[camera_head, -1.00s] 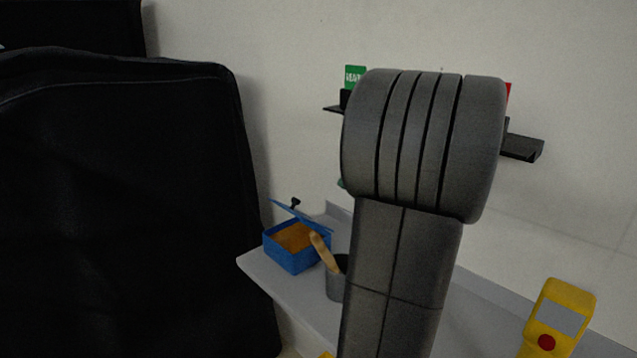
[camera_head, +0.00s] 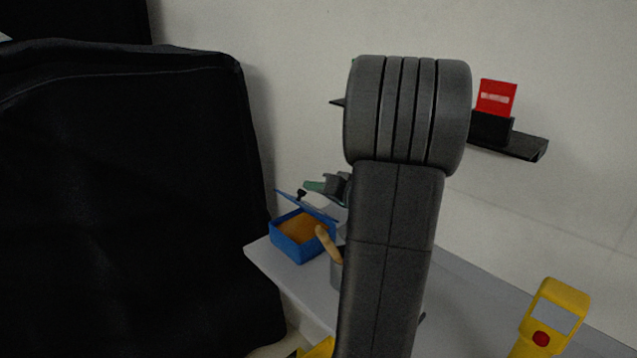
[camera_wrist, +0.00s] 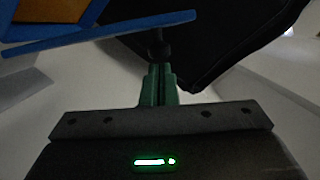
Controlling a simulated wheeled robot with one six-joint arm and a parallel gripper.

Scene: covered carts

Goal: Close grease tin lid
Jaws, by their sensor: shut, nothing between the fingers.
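The blue grease tin (camera_head: 292,248) stands on the grey cart top, with orange-brown grease inside. Its blue lid (camera_head: 318,210) is open and tilted up over the back of the tin, with a black knob (camera_head: 301,194) on its outer face. My gripper (camera_head: 309,186) is just behind the lid, its green fingers pointing toward the knob. In the wrist view the shut, empty fingers (camera_wrist: 158,80) are just below the knob (camera_wrist: 159,48); whether they touch it I cannot tell. The lid (camera_wrist: 100,33) crosses the upper left there.
A grey cup (camera_head: 336,274) with a wooden handle (camera_head: 328,243) stands right of the tin, partly behind my arm. A black cover (camera_head: 130,200) fills the left. A yellow device (camera_head: 555,315) is at right. A wall shelf (camera_head: 525,147) holds a red card (camera_head: 496,97).

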